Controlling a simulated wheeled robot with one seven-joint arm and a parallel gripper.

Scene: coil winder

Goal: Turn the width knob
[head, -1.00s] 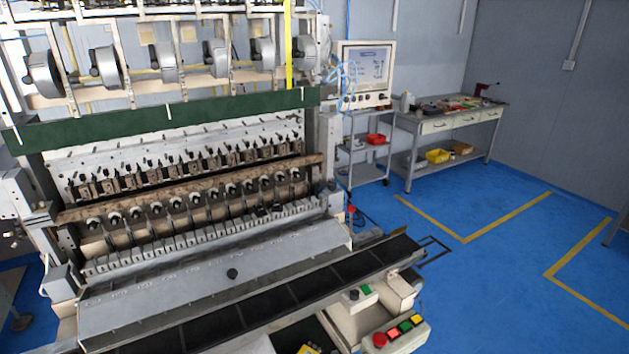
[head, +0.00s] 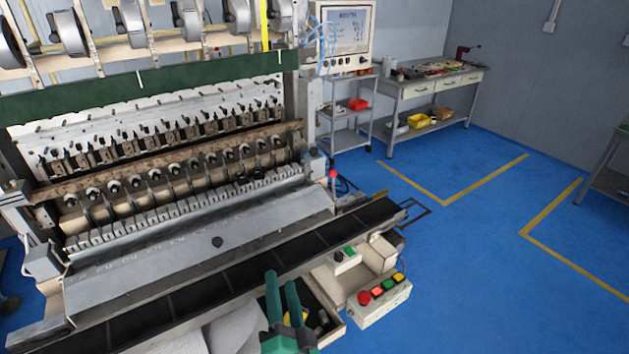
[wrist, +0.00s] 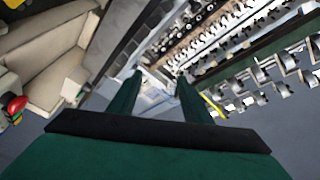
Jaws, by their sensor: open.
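No label naming the width knob can be read, so I cannot tell which knob it is. A round black knob (head: 217,241) sits on the sloping grey cover of the coil winder. A small box with a dark knob (head: 338,256) and a green button stands at the machine's front right. Small dark knobs (head: 362,60) show under the screen. My gripper (head: 281,278) has two green fingers, spread apart and empty, at the lower middle, in front of the conveyor and touching no knob. In the wrist view my gripper (wrist: 160,78) is also empty, with the machine beyond.
A control box (head: 378,300) with a red stop button and coloured buttons stands right of my gripper. A black belt (head: 245,275) runs along the machine's front. A shelf cart (head: 350,138) and a workbench (head: 440,84) stand behind.

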